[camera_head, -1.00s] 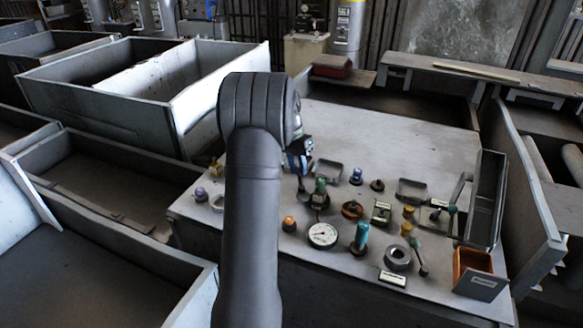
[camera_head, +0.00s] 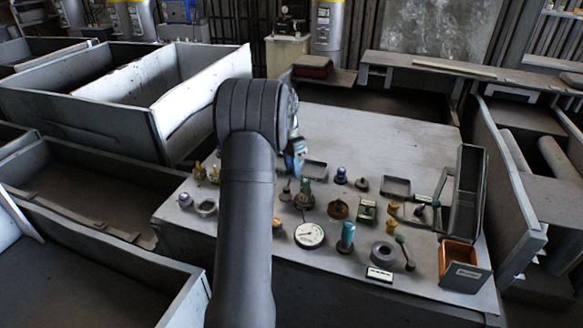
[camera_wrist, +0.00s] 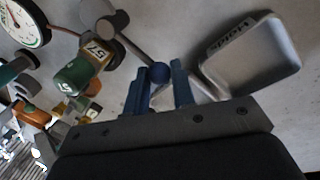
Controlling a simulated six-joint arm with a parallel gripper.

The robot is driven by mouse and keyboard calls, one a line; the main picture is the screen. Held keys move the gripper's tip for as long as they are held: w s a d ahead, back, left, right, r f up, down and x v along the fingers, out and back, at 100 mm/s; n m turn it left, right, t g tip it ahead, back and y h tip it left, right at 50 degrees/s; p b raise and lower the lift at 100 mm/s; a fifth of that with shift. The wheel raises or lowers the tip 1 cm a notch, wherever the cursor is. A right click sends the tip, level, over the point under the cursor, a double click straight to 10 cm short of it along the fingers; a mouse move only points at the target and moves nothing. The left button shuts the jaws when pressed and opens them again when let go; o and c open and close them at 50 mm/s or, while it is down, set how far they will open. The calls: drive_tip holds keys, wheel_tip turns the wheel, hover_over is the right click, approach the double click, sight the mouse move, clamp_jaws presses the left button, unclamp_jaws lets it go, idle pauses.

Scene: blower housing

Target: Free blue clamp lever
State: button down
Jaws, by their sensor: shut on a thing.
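The blue clamp lever (camera_wrist: 159,72) shows in the wrist view as a blue ball knob on a grey arm running up and left to a grey pivot. My gripper (camera_wrist: 159,90) has its two blue fingers on either side of the knob and is shut on it. In the head view my gripper (camera_head: 296,160) is low over the bench, partly behind my own arm. The knob cannot be made out there.
A green part labelled 57 (camera_wrist: 85,70) lies close left of the lever in the wrist view, and a labelled grey tray (camera_wrist: 262,58) close right. On the bench (camera_head: 370,135) stand a gauge (camera_head: 309,235), a teal-topped part (camera_head: 347,235) and an orange bin (camera_head: 460,262). The bench's back is clear.

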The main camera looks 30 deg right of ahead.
drive_tip(key=c, duration=1.2)
unclamp_jaws()
drive_tip(key=shift+c, duration=0.2)
drive_tip(key=w+r, duration=0.3)
drive_tip(key=r, duration=1.4)
drive_tip(key=shift+a, duration=0.25)
drive_tip(key=shift+w, duration=0.1)
drive_tip(key=s+f, duration=0.1)
drive_tip(key=f, duration=0.4)
drive_tip(key=s+f, duration=0.1)
drive_tip(key=f, duration=0.5)
drive_tip(key=s+f, duration=0.1)
drive_tip(key=f, duration=0.5)
drive_tip(key=shift+s+d, duration=0.15)
drive_tip(key=shift+d, duration=0.15)
